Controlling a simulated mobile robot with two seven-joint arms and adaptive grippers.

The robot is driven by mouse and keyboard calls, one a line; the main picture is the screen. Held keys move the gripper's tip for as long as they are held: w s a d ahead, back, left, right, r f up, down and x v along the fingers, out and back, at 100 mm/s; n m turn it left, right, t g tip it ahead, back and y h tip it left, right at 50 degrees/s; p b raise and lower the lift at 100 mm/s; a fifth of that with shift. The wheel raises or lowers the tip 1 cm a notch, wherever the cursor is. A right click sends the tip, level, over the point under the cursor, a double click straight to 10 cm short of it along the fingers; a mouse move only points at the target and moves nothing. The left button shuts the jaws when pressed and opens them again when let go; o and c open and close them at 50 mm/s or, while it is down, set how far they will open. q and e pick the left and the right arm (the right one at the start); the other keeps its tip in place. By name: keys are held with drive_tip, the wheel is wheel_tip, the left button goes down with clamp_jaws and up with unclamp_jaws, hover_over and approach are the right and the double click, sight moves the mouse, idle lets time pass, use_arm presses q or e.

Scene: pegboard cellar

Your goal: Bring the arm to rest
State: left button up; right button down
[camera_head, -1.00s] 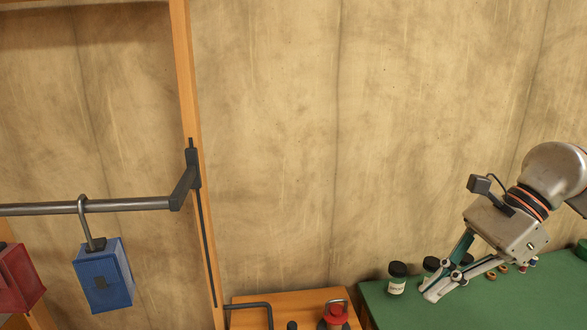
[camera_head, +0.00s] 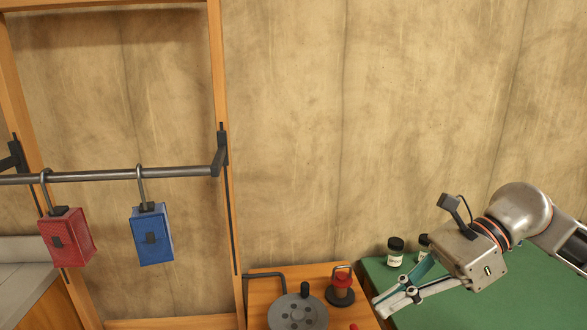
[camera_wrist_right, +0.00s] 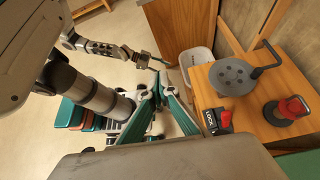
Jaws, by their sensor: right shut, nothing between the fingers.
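My right gripper (camera_head: 382,307) is at the lower right of the head view, its arm coming in from the right. Its fingers are together and hold nothing. It points down and left, in front of the green-topped table's left edge. In the right wrist view its closed fingers (camera_wrist_right: 158,92) show in the middle, with the wooden bench to their right. My left arm shows only in the right wrist view, at upper left, its gripper (camera_wrist_right: 143,59) small and its jaws unclear.
The green table (camera_head: 455,306) carries jars (camera_head: 395,252). The wooden bench (camera_head: 265,285) holds a grey disc with a crank (camera_head: 298,313) and a red-topped device (camera_head: 340,288). A red box (camera_head: 67,238) and a blue box (camera_head: 152,236) hang from a rail (camera_head: 105,175). A white bin (camera_wrist_right: 197,60) stands beside the bench.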

drive_tip(key=a+f+m+t+y+b, duration=0.2)
drive_tip(key=a+m+y, duration=0.7)
drive_tip(key=a, duration=0.1)
drive_tip(key=w+d+f+m+t+h+b, duration=0.1)
drive_tip(key=w+d+f+m+t+h, duration=0.2)
drive_tip(key=f+m+t, duration=0.7)
drive_tip(key=w+d+f+m+t+h+b, duration=0.15)
drive_tip(key=w+f+m+t, duration=0.35)
drive_tip(key=m, duration=0.8)
drive_tip(key=s+d+f+m+g+h, duration=0.1)
drive_tip(key=s+d+f+m+h, duration=0.2)
drive_tip(key=s+f+m, duration=0.3)
drive_tip(key=s+d+f+m+g+h+b, duration=0.1)
drive_tip(key=s+d+f+m+h, duration=0.3)
drive_tip(key=f, duration=1.2)
drive_tip(key=s+d+f+m+g+h+b, duration=0.1)
drive_tip(key=s+f+m+h, duration=0.5)
drive_tip(key=f, duration=0.6)
drive_tip(key=shift+s+d+m+g, duration=0.7)
drive_tip(key=shift+s+d+m, duration=0.5)
drive_tip(key=shift+s, duration=0.05)
